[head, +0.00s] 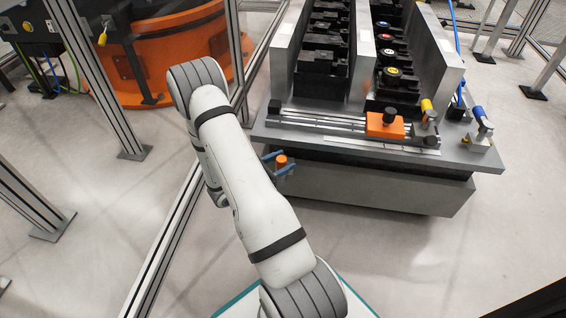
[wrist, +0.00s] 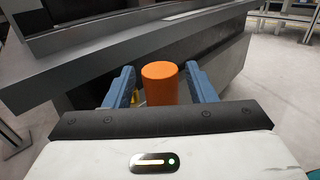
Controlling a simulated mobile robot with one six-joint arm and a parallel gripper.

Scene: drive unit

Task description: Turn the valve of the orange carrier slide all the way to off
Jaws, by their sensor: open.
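The orange carrier slide (head: 385,125) is a flat block with a black knob on the front deck of the drive unit. A valve with a yellow handle (head: 427,106) stands just right of it, handle roughly upright and slightly tilted. I cannot tell its exact setting. My gripper (head: 281,165) is in front of the unit's left front edge, well left of the slide and valve. Its blue fingers are open in the wrist view (wrist: 160,88). An orange cylinder (wrist: 160,82) shows between them with gaps on both sides; I cannot tell what it is fixed to.
A blue-handled valve (head: 480,113) stands at the unit's right corner. Tall grey walls (head: 364,50) with black parts between rise behind the deck (head: 340,140). A metal frame post (head: 190,215) runs left of my arm. Open floor lies right of my arm.

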